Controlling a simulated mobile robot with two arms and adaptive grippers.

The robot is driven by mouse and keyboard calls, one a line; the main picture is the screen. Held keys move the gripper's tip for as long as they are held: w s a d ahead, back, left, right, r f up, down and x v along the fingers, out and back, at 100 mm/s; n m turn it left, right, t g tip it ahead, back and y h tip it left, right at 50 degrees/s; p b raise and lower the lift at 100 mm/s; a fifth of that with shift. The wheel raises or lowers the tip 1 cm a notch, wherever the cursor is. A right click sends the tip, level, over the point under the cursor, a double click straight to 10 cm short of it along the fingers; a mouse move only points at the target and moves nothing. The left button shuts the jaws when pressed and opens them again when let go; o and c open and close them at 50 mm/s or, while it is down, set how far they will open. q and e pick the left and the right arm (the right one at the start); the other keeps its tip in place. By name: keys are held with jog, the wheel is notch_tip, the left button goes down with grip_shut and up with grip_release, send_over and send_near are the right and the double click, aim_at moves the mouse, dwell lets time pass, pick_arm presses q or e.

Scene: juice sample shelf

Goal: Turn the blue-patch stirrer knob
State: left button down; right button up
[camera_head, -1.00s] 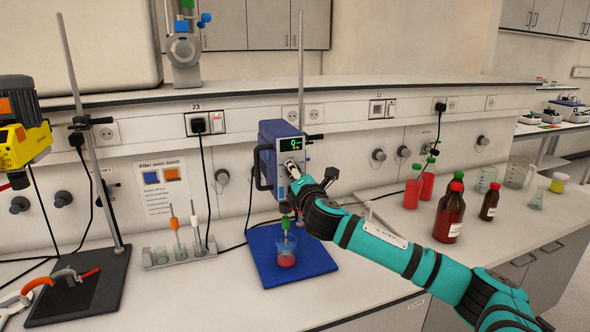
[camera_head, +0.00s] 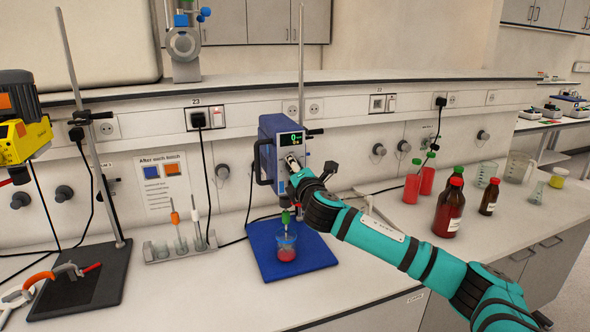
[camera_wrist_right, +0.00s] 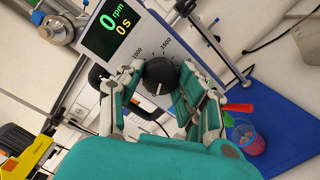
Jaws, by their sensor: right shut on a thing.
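The blue stirrer (camera_head: 267,150) stands upright on a blue base plate (camera_head: 262,262). Its display (camera_wrist_right: 112,25) reads 0 rpm and 0 s in the right wrist view. The black round knob (camera_wrist_right: 161,72) has a white pointer line and a printed scale around it. My right gripper (camera_head: 292,163) is at the stirrer's front, shut on the knob, with a finger on each side in the wrist view (camera_wrist_right: 162,84). A beaker of red liquid (camera_head: 286,250) sits on the plate beneath the stirrer. My left gripper is not in view.
A yellow stirrer (camera_head: 25,140) and a dark stand plate (camera_head: 105,285) are at left. A sign (camera_head: 163,185) shows blue and orange patches. A vial rack (camera_head: 180,247) stands beside the blue plate. Red and brown bottles (camera_head: 448,210) stand right of my arm.

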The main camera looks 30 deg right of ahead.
jog(key=m, duration=1)
jog(key=shift+m+g+y, duration=0.3)
jog(key=shift+m+y, duration=0.1)
dwell(0.3)
jog(key=o, duration=0.9)
jog(key=v, duration=1.2)
jog(key=shift+d, duration=0.1)
